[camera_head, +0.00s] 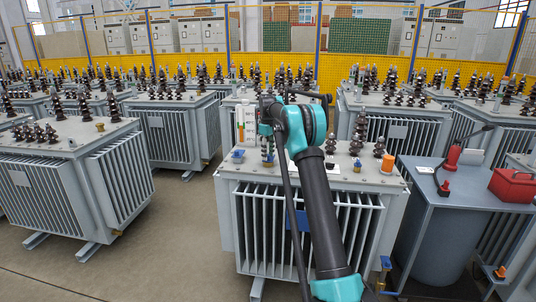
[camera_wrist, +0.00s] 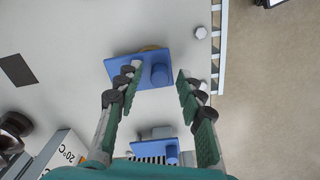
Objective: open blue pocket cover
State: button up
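In the wrist view a blue cover (camera_wrist: 121,71) with a raised blue round knob (camera_wrist: 160,75) sits on the light grey top of a transformer. A round brass-coloured part shows partly behind it. My gripper (camera_wrist: 158,80) is open, its two green-padded fingers apart on either side of the knob. I cannot tell whether they touch it. In the head view a small blue part (camera_head: 238,155) stands at the left front of the transformer top (camera_head: 300,174), close to my gripper (camera_head: 267,150). The fingers are small there.
A second blue piece (camera_wrist: 169,150) lies nearer the palm in the wrist view, beside a white labelled box (camera_wrist: 65,152). Dark insulators (camera_head: 355,140) and an orange cylinder (camera_head: 388,164) stand on the transformer. A grey table (camera_head: 440,192) with a red toolbox (camera_head: 512,186) is at right.

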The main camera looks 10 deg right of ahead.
jog(key=shift+c, duration=0.2)
grip_shut()
